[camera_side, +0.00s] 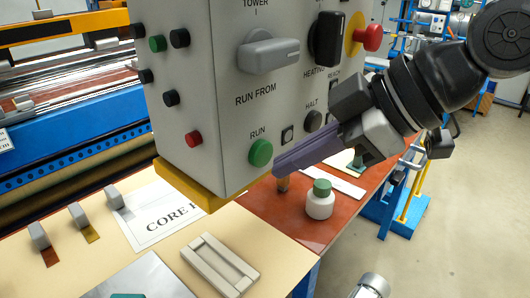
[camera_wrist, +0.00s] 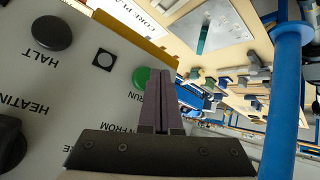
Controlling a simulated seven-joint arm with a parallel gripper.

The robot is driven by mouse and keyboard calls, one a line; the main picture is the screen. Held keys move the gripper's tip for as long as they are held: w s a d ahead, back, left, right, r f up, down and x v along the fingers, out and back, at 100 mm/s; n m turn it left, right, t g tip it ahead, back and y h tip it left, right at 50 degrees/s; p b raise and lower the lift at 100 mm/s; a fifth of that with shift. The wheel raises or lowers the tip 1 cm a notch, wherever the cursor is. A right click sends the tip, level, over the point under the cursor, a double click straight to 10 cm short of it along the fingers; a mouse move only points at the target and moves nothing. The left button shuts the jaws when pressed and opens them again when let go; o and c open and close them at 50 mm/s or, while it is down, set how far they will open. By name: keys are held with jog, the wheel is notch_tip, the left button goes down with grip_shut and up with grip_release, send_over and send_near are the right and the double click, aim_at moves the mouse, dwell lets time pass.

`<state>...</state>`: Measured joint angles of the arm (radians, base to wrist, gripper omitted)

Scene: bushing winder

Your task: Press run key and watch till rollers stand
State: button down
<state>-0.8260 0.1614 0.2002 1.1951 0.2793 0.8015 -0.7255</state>
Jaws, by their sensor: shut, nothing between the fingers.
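The green run key (camera_side: 261,152) is on the front of the grey control box (camera_side: 222,112), under the label RUN. It also shows in the wrist view (camera_wrist: 141,77), partly behind my fingers. My gripper (camera_side: 276,172) is shut and empty. Its fingertips (camera_wrist: 165,74) are close beside the key, at its lower right in the side view. I cannot tell whether they touch the box or the key. The winder's long rollers (camera_side: 75,82) lie at the left behind the box; I cannot tell whether they turn.
A black HALT knob (camera_side: 312,121) and a grey RUN FROM switch (camera_side: 268,56) are near my fingers. A red mushroom button (camera_side: 373,38) is at upper right. A white bottle with green cap (camera_side: 320,203) stands on the red bench below my gripper.

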jog(key=shift+w+a, duration=0.1)
dwell(0.6)
jog(key=shift+w+a, duration=0.2)
